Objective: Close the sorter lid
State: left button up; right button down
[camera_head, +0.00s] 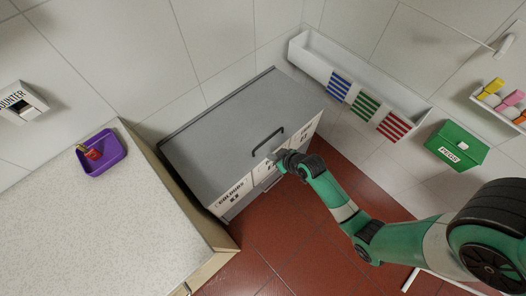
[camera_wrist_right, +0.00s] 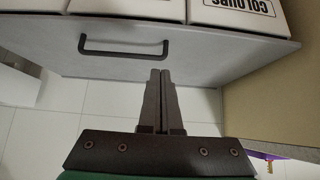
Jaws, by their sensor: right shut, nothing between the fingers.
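The sorter is a cabinet with a grey lid (camera_head: 225,125) and white fronts (camera_head: 232,196) below it, one marked COLOURS. A dark bar handle (camera_head: 267,140) sits near the lid's front edge. The lid lies over the top of the sorter; I cannot tell whether it is fully down. My right gripper (camera_head: 278,157) is at the front edge, just below the handle, with its fingers together and empty. In the right wrist view the shut fingers (camera_wrist_right: 160,75) point at the grey lid (camera_wrist_right: 200,60), beside the handle (camera_wrist_right: 123,52); contact is unclear. My left gripper is out of view.
A pale counter (camera_head: 80,220) with a purple tray (camera_head: 103,165) stands left of the sorter. A white wall trough (camera_head: 345,75) with striped cloths and a green box (camera_head: 456,143) marked PEGS are at the right. The red tiled floor (camera_head: 285,235) in front is clear.

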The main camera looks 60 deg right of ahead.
jog(key=b, duration=0.4)
send_over(259, 157)
jog(key=s+a, duration=0.1)
jog(key=s, duration=0.2)
notch_tip(259, 157, down, 6)
notch_tip(259, 157, down, 3)
jog(key=shift+w+r+b, duration=0.1)
jog(key=shift+w+b, duration=0.05)
jog(key=shift+b, duration=0.45)
jog(key=shift+f, duration=0.5)
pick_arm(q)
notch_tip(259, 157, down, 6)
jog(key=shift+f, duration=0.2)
